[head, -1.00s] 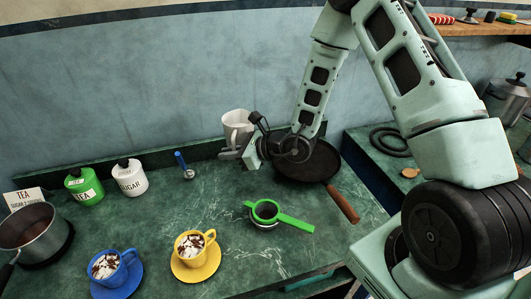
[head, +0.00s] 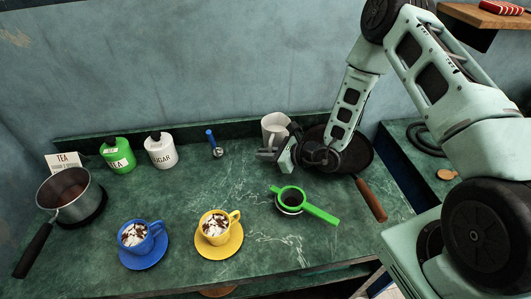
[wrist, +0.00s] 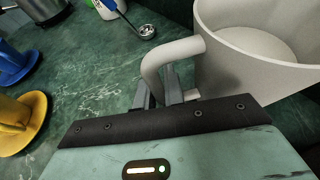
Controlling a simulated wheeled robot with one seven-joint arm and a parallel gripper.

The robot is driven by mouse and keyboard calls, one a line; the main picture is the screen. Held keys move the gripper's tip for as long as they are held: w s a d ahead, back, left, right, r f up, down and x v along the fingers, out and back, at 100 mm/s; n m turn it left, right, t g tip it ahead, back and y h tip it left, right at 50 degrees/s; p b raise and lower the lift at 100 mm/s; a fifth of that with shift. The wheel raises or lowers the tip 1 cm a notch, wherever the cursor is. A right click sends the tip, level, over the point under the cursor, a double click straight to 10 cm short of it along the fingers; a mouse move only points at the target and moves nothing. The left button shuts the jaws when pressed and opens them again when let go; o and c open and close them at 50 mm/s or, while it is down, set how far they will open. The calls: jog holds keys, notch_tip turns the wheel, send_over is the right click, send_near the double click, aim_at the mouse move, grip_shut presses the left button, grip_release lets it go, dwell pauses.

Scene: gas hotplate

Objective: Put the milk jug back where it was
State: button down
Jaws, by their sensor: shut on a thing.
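The milk jug (head: 275,127) is a plain off-white mug-shaped jug near the back of the green counter, left of the dark pan. It looks upright. In the wrist view the jug (wrist: 235,65) fills the upper right, and its inside looks empty. My gripper (head: 272,154) is shut on the jug's handle (wrist: 168,53), which curves down between the fingers. The jug's base is partly hidden by my gripper, so I cannot tell whether it touches the counter.
A pan (head: 357,153) lies close on the right, under my forearm. A green strainer (head: 305,203) lies in front. Yellow cup (head: 217,228), blue cup (head: 143,240) and saucepan (head: 70,195) are further forward.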

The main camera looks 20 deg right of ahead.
jog(key=shift+f, duration=0.15)
jog(key=shift+f, duration=0.2)
jog(key=c, duration=1.5)
grip_release()
